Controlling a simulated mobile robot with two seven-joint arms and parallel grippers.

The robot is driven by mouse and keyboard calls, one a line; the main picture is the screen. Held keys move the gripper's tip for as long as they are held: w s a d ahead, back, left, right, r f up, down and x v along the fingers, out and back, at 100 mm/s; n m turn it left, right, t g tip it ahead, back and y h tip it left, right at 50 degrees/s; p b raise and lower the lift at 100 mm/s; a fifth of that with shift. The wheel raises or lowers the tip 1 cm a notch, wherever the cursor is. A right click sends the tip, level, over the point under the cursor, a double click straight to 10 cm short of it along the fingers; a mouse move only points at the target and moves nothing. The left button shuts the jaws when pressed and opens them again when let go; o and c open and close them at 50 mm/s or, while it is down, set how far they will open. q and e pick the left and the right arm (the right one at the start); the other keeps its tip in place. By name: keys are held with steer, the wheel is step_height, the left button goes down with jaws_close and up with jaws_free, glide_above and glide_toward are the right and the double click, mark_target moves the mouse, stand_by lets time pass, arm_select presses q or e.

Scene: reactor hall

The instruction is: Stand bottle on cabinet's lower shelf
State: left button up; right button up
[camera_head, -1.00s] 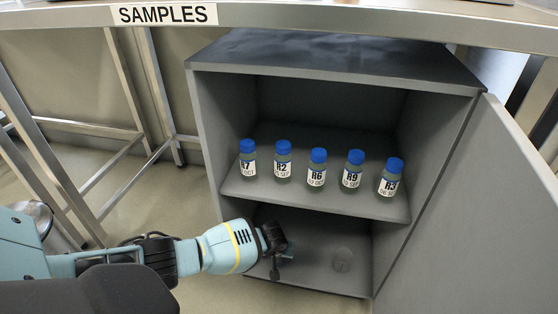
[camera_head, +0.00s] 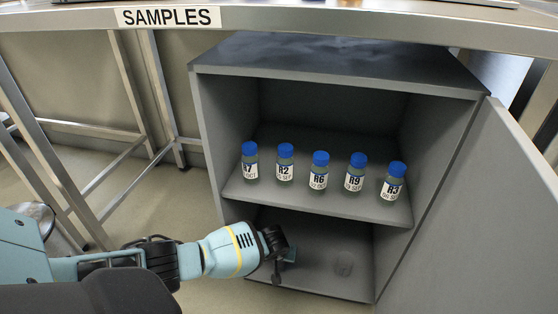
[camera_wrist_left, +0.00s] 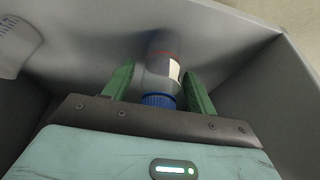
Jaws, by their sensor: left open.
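The cabinet (camera_head: 340,62) stands under the counter with its door open to the right. My left gripper (camera_head: 283,262) is inside its lower compartment, low over the lower shelf (camera_head: 318,277). The left wrist view shows the bottle (camera_wrist_left: 165,72), with a blue cap, white label and reddish band, between the green fingers of my open left gripper (camera_wrist_left: 158,88). The cap is toward the gripper and the base away from it. Any finger contact is unclear. In the head view the gripper hides the bottle, so I cannot tell for certain whether it stands upright. My right gripper is not in view.
Several blue-capped labelled bottles (camera_head: 319,171) stand in a row on the upper shelf (camera_head: 262,198). The open door (camera_head: 480,215) bounds the right side. The counter (camera_head: 360,22) overhangs above.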

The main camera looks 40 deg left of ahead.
arm_select(q)
steer(key=p+v, duration=0.6)
steer(key=v, duration=0.6)
steer(key=shift+p, duration=0.35)
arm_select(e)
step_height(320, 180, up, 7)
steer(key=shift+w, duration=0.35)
